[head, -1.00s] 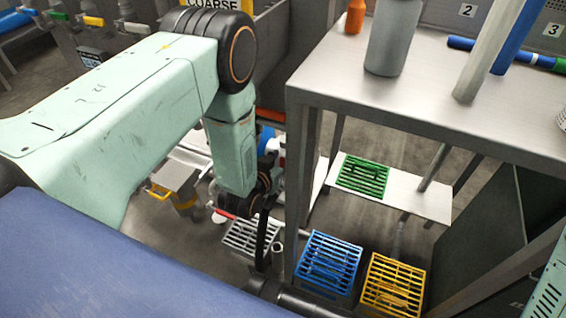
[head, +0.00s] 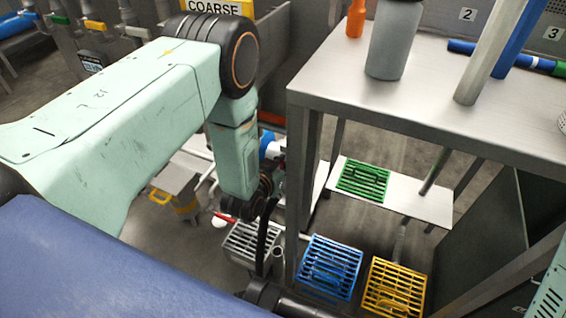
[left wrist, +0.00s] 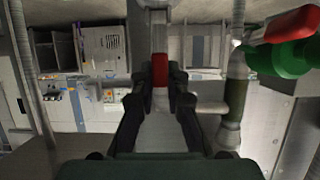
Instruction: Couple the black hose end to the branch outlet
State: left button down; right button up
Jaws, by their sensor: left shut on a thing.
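A green valve (left wrist: 295,58) with a red handle (left wrist: 290,25) is at the right of the left wrist view, apart from the fingers. I cannot tell which fitting is the branch outlet. My right gripper is not in view.
A steel table (head: 430,100) with bottles and tubes stands at right. Under it are a green grate (head: 363,179), a blue grated crate (head: 330,267) and a yellow one (head: 395,287). A grey grated crate (head: 253,242) is close to my left wrist. A grey-green pipe (left wrist: 235,85) stands right of the fingers.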

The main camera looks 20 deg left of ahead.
pick_arm(q)
jog(key=shift+s+f, duration=0.1)
jog(key=shift+s+f+t+b, duration=0.2)
jog(key=shift+s+t+b, duration=0.55)
jog(key=shift+t, duration=0.45)
jog(key=shift+s+t+b, duration=0.25)
jog(key=shift+t+b, duration=0.25)
jog(key=shift+t, duration=0.4)
jog(key=shift+r, duration=0.1)
jog(key=c, duration=1.3)
grip_release()
jog(key=shift+s, duration=0.1)
jog(key=s, duration=0.7)
jog(key=shift+s+a, duration=0.15)
jog(key=shift+r, duration=0.1)
